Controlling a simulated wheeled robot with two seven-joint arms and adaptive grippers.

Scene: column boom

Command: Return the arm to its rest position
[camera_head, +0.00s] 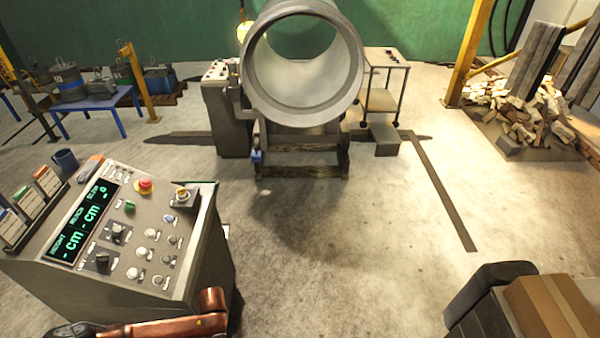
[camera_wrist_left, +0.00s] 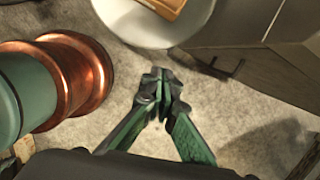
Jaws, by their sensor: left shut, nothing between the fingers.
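My left gripper (camera_wrist_left: 160,80) shows in the left wrist view, its green and dark fingers drawn together at the tips with nothing between them. The tips hang over pale concrete floor and touch nothing that I can see. In the head view the left gripper is not visible. A copper-coloured part (camera_head: 180,327) lies along the bottom left edge, in front of the control console (camera_head: 205,255); I cannot tell for sure whether it belongs to my arm. My right gripper is in neither view.
The console carries a green display (camera_head: 82,222), knobs and a red button (camera_head: 145,187). Beyond stands a large pale cylinder (camera_head: 252,75) on a frame. A trolley (camera_head: 384,98) and a rubble heap (camera_head: 520,115) are farther right. Middle floor (camera_head: 340,260) is clear.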

